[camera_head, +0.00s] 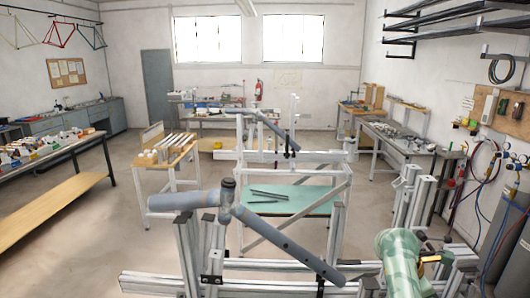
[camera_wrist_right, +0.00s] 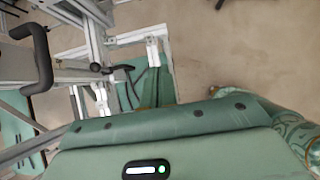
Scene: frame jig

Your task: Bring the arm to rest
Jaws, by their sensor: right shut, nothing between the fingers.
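My right arm (camera_head: 400,262), pale green, shows at the lower right of the head view, beside the aluminium posts of the frame jig (camera_head: 240,285). In the right wrist view, the green housing of my right gripper (camera_wrist_right: 200,152) fills the bottom, with a small lit panel on it. Its fingertips are not clearly seen; it is shut and holds nothing. My left gripper is not in view. Grey-blue frame tubes (camera_head: 285,245) meet at a joint on the jig, one sloping down to the right.
Jig posts (camera_head: 412,205) stand close to my right arm. A green-topped table (camera_head: 300,205) with dark tubes lies behind the jig. A wooden-topped cart (camera_head: 180,155) stands to its left. Open floor (camera_head: 125,225) shows at left; gas cylinders (camera_head: 505,235) stand at right.

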